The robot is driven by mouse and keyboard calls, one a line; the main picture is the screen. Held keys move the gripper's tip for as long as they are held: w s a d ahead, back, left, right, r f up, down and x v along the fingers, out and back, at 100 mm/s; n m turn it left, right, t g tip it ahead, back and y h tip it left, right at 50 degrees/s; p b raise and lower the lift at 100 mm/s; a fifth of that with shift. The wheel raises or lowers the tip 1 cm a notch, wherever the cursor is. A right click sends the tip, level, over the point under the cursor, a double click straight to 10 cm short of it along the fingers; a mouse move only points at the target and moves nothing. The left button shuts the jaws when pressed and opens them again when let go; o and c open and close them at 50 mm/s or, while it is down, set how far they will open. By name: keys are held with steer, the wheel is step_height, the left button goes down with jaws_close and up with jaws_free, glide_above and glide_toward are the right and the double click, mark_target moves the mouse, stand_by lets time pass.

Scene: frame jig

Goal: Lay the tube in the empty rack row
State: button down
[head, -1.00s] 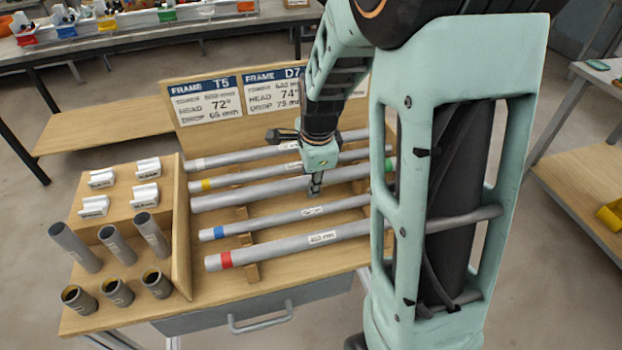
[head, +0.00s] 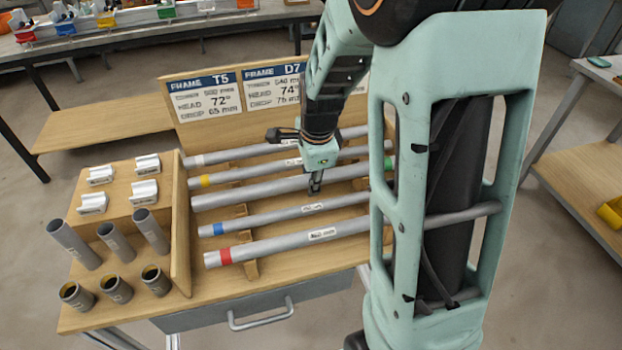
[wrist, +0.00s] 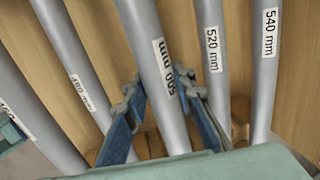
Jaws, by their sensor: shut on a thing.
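A plain grey tube (head: 240,194) lies in the middle of the row of tubes, parallel to them, with a green band (head: 389,164) at what looks like its right end. My gripper (head: 315,185) is shut on it from above, near its middle. In the wrist view the held tube (wrist: 143,40) reads 500 mm and runs between the two blue-grey fingers. The wooden rack (head: 247,268) has notched supports under the tubes. I cannot tell whether the held tube touches its supports. My arm hides the right ends of several tubes.
Yellow-banded (head: 230,179) and white-banded tubes (head: 225,159) lie behind; blue-banded (head: 260,216) and red-banded tubes (head: 270,247) lie in front. A wooden divider (head: 181,235) stands close to the left ends, beside upright short tubes (head: 150,230) and white blocks (head: 145,192). Frame cards (head: 207,97) stand behind.

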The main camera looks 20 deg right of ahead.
steer(key=c, duration=1.5)
jaws_free()
steer(key=shift+c, duration=0.2)
